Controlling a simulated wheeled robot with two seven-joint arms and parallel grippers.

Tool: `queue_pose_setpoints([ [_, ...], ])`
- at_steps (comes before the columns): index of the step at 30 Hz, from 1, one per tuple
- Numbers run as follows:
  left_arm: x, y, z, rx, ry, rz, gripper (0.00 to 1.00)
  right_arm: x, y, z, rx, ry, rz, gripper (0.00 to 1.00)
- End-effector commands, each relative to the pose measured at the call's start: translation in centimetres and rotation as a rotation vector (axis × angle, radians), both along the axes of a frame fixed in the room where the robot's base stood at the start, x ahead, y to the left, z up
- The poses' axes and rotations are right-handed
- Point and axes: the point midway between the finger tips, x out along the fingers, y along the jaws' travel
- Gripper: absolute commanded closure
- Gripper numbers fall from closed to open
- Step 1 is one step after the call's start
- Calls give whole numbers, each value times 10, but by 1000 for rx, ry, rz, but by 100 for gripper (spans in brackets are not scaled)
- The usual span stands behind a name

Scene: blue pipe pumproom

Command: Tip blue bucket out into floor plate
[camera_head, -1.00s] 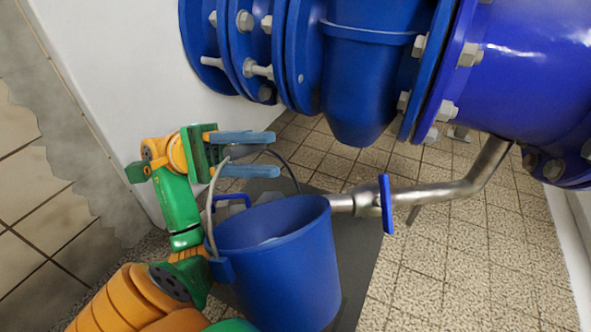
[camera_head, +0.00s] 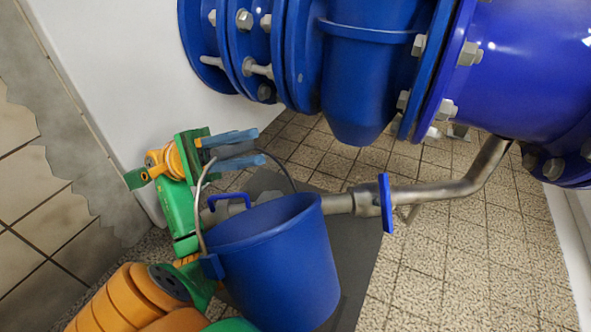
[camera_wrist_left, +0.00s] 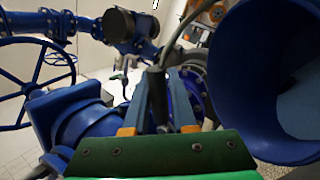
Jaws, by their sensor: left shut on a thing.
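The blue bucket (camera_head: 285,270) is at the lower middle of the head view, its open mouth tilted a little toward the left. My left gripper (camera_head: 258,147) is above its rim at the upper left, shut on the bucket's wire handle. In the left wrist view the handle's dark grip (camera_wrist_left: 155,88) is between my fingers, and the bucket (camera_wrist_left: 228,100) fills the right side. The dark grey floor plate (camera_head: 358,262) lies beneath and behind the bucket, which hides part of it. I cannot tell whether the bucket touches the plate. My right gripper is not in view.
A metal drain pipe (camera_head: 440,192) with a blue lever (camera_head: 386,203) runs close behind the bucket. Large blue flanged pipes (camera_head: 365,70) fill the top. A white block (camera_head: 125,75) stands at the left. Tiled floor (camera_head: 470,260) is clear on the right.

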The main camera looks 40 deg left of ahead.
Motion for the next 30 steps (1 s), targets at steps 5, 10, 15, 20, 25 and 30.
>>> queue_pose_setpoints([
  [5,-2,-3,-5,19,1,-13,100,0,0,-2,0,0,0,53],
  [10,-2,-2,-5,10,-1,-13,100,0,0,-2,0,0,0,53],
  [15,-4,5,-5,-42,-13,-13,100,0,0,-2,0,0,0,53],
  [20,-6,13,-4,-106,-29,-12,100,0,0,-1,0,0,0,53],
  [25,-7,18,-3,-140,-37,-10,100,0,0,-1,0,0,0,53],
  [30,-6,19,-2,-142,-38,-9,100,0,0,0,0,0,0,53],
])
